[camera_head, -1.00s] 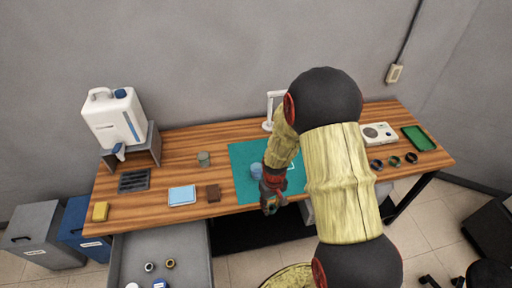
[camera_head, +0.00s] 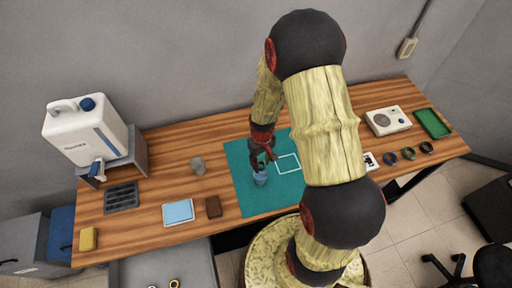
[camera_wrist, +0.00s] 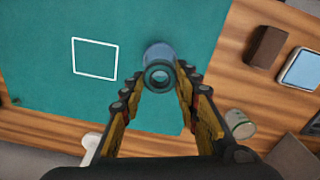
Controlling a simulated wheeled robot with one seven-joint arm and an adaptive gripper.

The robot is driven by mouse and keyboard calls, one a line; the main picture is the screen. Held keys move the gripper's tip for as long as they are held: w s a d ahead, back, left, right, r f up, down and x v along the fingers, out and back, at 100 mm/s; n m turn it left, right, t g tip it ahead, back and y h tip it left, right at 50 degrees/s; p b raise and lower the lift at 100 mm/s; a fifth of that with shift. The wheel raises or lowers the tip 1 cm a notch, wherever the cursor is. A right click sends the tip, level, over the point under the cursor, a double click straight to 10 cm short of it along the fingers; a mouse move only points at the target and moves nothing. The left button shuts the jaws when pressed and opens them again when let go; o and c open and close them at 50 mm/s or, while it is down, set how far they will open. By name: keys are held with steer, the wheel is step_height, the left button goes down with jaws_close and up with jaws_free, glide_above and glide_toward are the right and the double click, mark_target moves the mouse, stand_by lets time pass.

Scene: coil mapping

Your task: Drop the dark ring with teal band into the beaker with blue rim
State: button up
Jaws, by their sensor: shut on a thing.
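My gripper (camera_wrist: 160,76) is shut on the dark ring with teal band (camera_wrist: 158,86), which shows between the fingertips in the wrist view. The beaker with blue rim (camera_wrist: 158,51) shows right behind the ring and is partly covered by it. In the head view the beaker (camera_head: 261,180) stands on the teal mat (camera_head: 243,198), with my gripper (camera_head: 262,158) just above it. The ring is too small to make out there. I cannot tell whether the ring is above the rim or inside it.
A white square outline (camera_head: 287,164) marks the mat. A small grey-green jar (camera_head: 198,165), a blue pad (camera_head: 178,211) and a brown block (camera_head: 213,207) are on the left. Several rings (camera_head: 408,153) lie near a white device (camera_head: 387,121) and a green tray (camera_head: 432,123) on the right.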

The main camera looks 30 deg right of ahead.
steer(key=shift+w+f, duration=0.2)
steer(key=shift+w, duration=0.15)
steer(key=shift+s+f+b, duration=0.1)
steer(key=shift+f+b, duration=1.9)
steer(key=shift+f, duration=0.85)
steer(key=o, duration=1.1)
steer(key=shift+o, duration=0.7)
steer(key=shift+r, duration=0.15)
step_height(320, 180, up, 12)
steer(key=shift+s, duration=0.1)
